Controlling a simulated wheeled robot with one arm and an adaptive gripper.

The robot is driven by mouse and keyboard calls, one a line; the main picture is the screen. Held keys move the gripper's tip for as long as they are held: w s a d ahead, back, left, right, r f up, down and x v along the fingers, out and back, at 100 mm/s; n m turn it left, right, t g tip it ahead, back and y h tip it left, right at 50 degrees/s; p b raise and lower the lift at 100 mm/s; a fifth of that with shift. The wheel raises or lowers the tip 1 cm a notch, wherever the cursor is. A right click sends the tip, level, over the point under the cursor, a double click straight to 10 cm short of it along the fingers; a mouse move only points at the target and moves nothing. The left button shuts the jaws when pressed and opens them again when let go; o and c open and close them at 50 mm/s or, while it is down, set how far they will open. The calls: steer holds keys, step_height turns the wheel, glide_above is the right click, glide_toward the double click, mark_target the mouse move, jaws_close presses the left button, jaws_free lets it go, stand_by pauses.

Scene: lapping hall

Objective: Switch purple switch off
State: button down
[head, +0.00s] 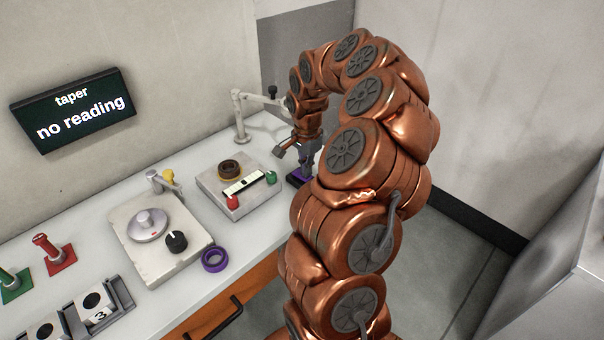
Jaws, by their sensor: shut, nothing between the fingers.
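The purple switch (297,180) sits on a dark base near the right end of the white bench in the head view. Only a small part of it shows, as my gripper and arm cover the rest. I cannot tell whether it is on or off. My gripper (306,172) is shut and empty, pointing down right at the purple switch. Whether the fingertips touch it is hidden.
A grey box (211,191) with red and green knobs stands left of my gripper. A jointed stand (239,118) is behind. A lapping unit (135,262) and a purple ring (214,259) are further left. A wall display (72,108) reads "taper no reading".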

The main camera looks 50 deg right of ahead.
steer(key=shift+f+b, duration=0.4)
steer(key=shift+f, duration=0.1)
steer(key=shift+r, duration=3.55)
